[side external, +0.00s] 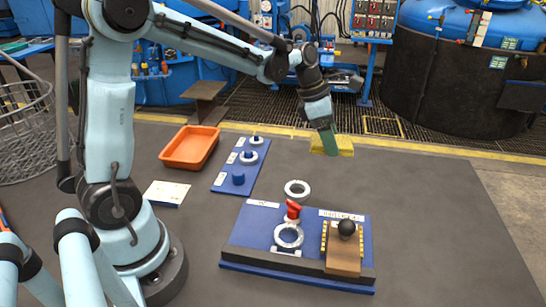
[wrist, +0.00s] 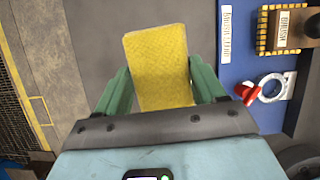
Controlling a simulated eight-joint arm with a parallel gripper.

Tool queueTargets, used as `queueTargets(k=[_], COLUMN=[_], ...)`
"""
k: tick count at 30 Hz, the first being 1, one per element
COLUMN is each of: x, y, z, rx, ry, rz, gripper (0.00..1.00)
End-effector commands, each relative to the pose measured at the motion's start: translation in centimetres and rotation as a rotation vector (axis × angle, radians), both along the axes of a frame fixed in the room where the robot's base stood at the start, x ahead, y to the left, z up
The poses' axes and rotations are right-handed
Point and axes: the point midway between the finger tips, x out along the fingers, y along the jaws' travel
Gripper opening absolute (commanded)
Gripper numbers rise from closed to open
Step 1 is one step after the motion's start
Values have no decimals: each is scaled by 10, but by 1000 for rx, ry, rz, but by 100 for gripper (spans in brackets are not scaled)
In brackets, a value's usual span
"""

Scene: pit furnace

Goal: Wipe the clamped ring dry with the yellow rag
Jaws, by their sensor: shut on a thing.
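The yellow rag (side external: 345,145) is at the far edge of the dark table, between the green fingers of my gripper (side external: 328,143). In the wrist view the rag (wrist: 158,62) fills the space between both fingers, and my gripper (wrist: 160,88) is shut on it. The clamped ring (side external: 289,236) is a pale metal ring on the blue board (side external: 240,231), under a red-handled clamp (side external: 293,209). The ring also shows at the right of the wrist view (wrist: 283,86), apart from the rag. Whether the ring is wet cannot be seen.
A wooden brush (side external: 344,262) with a black knob sits on the board's right side. A loose ring (side external: 297,182) lies just behind the board. A blue strip (side external: 222,183) with rings, an orange tray (side external: 190,147) and a white card (side external: 166,193) stand left. The table's right side is clear.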

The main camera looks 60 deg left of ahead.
Motion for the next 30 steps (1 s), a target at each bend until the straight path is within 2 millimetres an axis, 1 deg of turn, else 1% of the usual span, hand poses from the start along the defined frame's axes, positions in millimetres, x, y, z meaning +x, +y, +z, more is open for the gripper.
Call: queueTargets(k=[4,8,12,18,24,30], x=[-8,-27,-56,-99,-142,-182], y=[-4,-11,-21,-34,-45,-54], z=[6,17,30,42,44,37], rx=[0,0,0,0,0,0], ry=[0,0,0,0,0,0], rz=[-3,-10,-17,-28,-40,-51], gripper=[45,45,45,45,45,45])
